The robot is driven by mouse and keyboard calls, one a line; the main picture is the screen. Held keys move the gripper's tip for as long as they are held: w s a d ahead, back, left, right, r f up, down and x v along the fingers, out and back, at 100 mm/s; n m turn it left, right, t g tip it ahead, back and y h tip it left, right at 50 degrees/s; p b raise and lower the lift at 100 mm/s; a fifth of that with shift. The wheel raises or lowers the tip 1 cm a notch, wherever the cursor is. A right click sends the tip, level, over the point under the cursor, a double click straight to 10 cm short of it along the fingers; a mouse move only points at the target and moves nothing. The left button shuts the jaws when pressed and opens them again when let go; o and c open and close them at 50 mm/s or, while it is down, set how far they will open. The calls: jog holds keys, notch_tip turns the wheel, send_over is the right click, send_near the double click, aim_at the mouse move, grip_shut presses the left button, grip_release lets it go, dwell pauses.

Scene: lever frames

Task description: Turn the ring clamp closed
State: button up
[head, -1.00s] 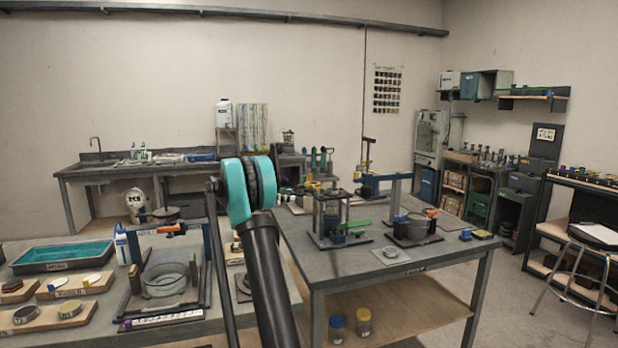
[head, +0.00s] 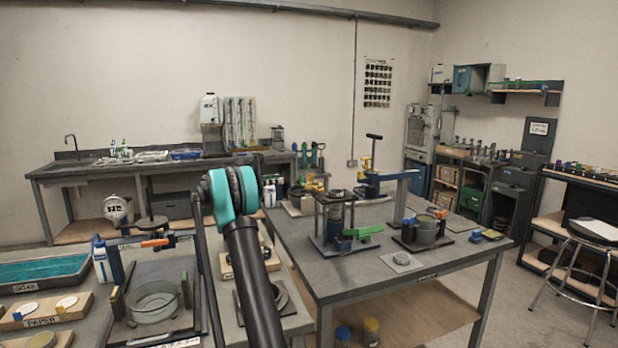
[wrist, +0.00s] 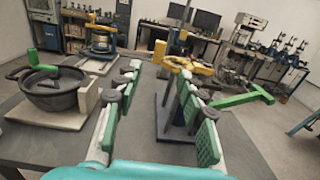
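My gripper (wrist: 158,74) is open and empty, its two green-padded fingers reaching forward in the wrist view. Just beyond and partly behind the right finger is a stand with a yellow ring-like top (wrist: 178,63) on a dark base. A green T-shaped handle (wrist: 243,98) sticks out to its right. I take this for the ring clamp, but cannot be certain. In the head view, what looks like the same stand (head: 335,215) is on the middle table, its green handle (head: 362,231) pointing right. The fingers do not visibly grip anything. In the head view my arm hides the gripper.
A dark pot with a green handle (wrist: 50,88) is at left in the wrist view, and a blue-and-yellow device (wrist: 100,45) stands behind it.

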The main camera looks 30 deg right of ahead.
aim_at(311, 180)
jog(key=x, duration=1.5)
jog(key=shift+s+d, duration=0.2)
jog(key=shift+d, duration=0.05)
grip_shut()
